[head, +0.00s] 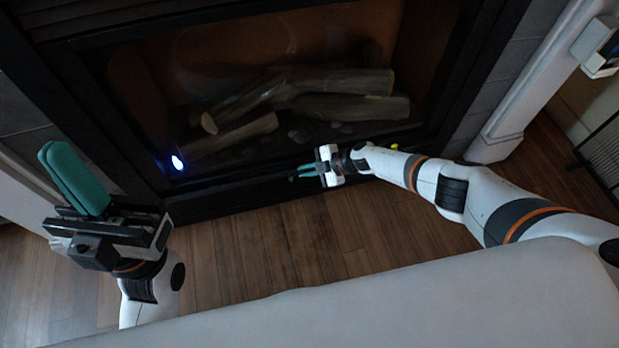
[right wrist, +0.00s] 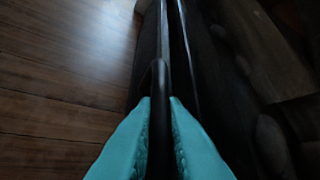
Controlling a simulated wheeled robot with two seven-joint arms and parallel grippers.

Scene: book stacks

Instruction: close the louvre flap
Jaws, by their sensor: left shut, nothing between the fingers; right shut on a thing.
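The louvre flap (head: 235,200) looks like the long dark strip along the foot of the fireplace, just above the wood floor. In the right wrist view its dark edge (right wrist: 147,55) runs beside a narrow dark gap. My right gripper (head: 298,172) is at the middle of this strip. Its teal fingers (right wrist: 159,125) are shut on a dark rounded bar (right wrist: 158,85) that looks like part of the flap. How far the flap stands open is hard to tell. My left gripper (head: 47,152) is shut and empty at the left, apart from the flap, fingers pointing up.
Behind the dark fireplace frame lie several logs (head: 340,82) and stones. A bright bluish light (head: 177,162) shows at the lower left corner. The wood floor (head: 300,240) before the fireplace is clear. A white post (head: 505,135) and a dark grille (head: 600,150) stand at the right.

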